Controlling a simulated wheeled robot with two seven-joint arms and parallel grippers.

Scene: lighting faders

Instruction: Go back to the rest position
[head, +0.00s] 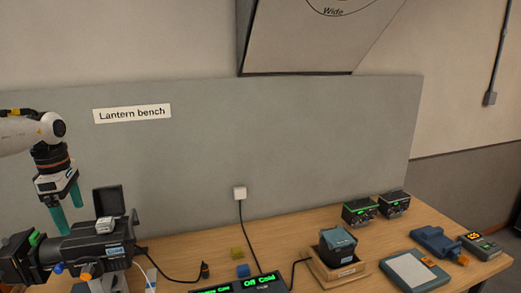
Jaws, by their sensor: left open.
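My left gripper (67,208) comes in from the left on its white arm and hangs above the back of the black lantern (85,248). Its two green fingers point down and stand apart, with nothing seen between them. I cannot tell whether a fingertip touches the lantern. My right gripper is not in view.
The lantern fills the table's left end. A console with a lit green display (250,284) is at the front. A wooden tray (352,270) holds a dark block. Two dark boxes with green lights (358,212) stand behind. A grey pad (414,271) and blue device (435,241) lie right.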

